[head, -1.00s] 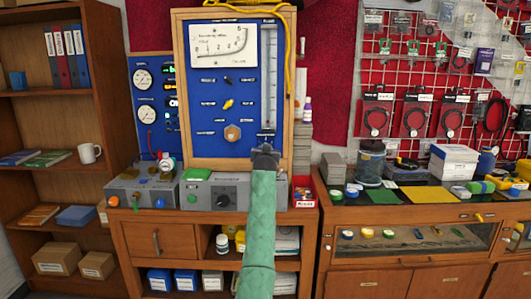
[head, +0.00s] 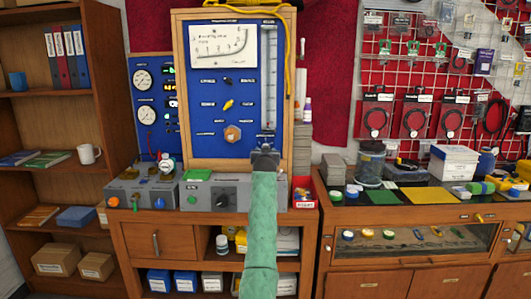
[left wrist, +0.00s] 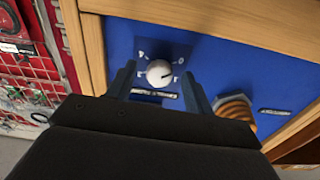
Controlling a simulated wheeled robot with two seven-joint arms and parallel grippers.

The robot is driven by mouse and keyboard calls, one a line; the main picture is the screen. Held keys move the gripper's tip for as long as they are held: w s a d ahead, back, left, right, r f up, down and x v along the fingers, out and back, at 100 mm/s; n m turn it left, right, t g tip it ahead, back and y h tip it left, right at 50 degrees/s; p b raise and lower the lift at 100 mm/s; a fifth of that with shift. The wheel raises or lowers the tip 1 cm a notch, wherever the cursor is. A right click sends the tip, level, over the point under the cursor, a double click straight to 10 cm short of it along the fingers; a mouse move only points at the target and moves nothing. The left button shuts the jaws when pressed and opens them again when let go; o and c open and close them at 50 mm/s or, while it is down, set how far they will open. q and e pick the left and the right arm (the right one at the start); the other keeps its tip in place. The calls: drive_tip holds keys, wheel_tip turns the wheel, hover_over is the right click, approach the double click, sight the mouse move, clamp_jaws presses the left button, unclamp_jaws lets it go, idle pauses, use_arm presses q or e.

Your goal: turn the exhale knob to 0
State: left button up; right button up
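The knob (left wrist: 160,73) shows in the left wrist view as a small round white dial on the blue panel (left wrist: 225,55). A dark pointer mark on it points right in that view. A dark label plate (left wrist: 154,95) sits beside it; its text is too small to read surely. My left gripper (left wrist: 159,70) is open, with one finger on each side of the knob and a visible gap to each. In the head view my left gripper (head: 265,150) is at the lower right of the panel (head: 205,120), and the arm hides the knob. My right gripper is not in view.
A wooden frame (head: 287,100) borders the panel. A grey box with knobs (head: 200,197) stands below. A yellow cable (head: 288,60) hangs at the upper right.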

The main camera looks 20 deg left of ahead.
use_arm(q)
drive_tip(key=shift+s, duration=0.1)
drive_tip(key=b+v, duration=0.1)
drive_tip(key=v, duration=0.6)
drive_tip(key=shift+s, duration=0.3)
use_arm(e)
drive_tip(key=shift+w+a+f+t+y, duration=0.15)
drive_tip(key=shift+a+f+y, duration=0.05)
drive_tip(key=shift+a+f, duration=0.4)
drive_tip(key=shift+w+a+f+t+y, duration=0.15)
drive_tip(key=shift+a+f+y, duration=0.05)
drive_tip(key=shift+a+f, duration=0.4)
use_arm(q)
drive_tip(key=shift+d, duration=0.1)
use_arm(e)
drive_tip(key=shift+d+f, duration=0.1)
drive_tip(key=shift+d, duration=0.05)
